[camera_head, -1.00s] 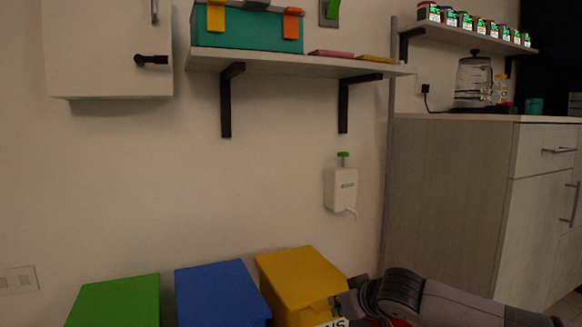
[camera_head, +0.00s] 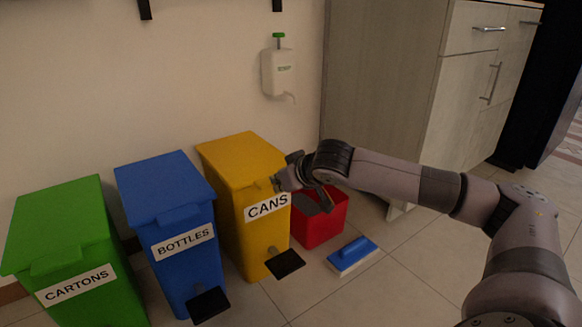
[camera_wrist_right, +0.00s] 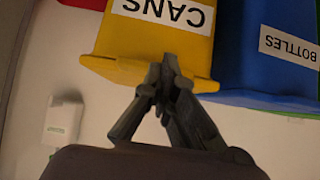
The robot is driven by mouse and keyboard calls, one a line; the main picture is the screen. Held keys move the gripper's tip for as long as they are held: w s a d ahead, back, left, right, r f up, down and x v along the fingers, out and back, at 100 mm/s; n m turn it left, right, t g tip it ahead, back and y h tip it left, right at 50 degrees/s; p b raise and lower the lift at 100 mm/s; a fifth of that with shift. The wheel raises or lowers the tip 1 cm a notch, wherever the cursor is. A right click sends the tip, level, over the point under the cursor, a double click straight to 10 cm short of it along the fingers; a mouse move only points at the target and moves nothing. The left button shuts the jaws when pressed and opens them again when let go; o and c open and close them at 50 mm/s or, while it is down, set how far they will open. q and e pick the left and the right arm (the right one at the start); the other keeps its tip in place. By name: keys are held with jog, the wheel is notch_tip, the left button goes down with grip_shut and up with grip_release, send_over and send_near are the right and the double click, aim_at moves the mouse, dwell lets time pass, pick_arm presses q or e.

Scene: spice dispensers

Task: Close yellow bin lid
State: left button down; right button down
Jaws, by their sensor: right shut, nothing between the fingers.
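The yellow bin (camera_head: 258,228) with the "CANS" label stands at the right end of a row of bins, and its lid (camera_head: 240,160) lies down flat over the top. My right gripper (camera_head: 280,184) is at the lid's front right corner. In the right wrist view the shut, empty fingers (camera_wrist_right: 165,85) overlap the lid's edge (camera_wrist_right: 120,70); I cannot tell whether they touch it. The bin's black pedal (camera_head: 285,264) shows at its foot. My left gripper is not in view.
The blue "BOTTLES" bin (camera_head: 182,255) and green "CARTONS" bin (camera_head: 85,295) stand to the left. A white dispenser (camera_head: 278,72) hangs on the wall. Floor in front is clear.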

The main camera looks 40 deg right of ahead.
jog(key=s+p, duration=0.3)
jog(key=s, duration=0.6)
jog(key=shift+s+a+r, duration=0.25)
jog(key=shift+r, duration=0.05)
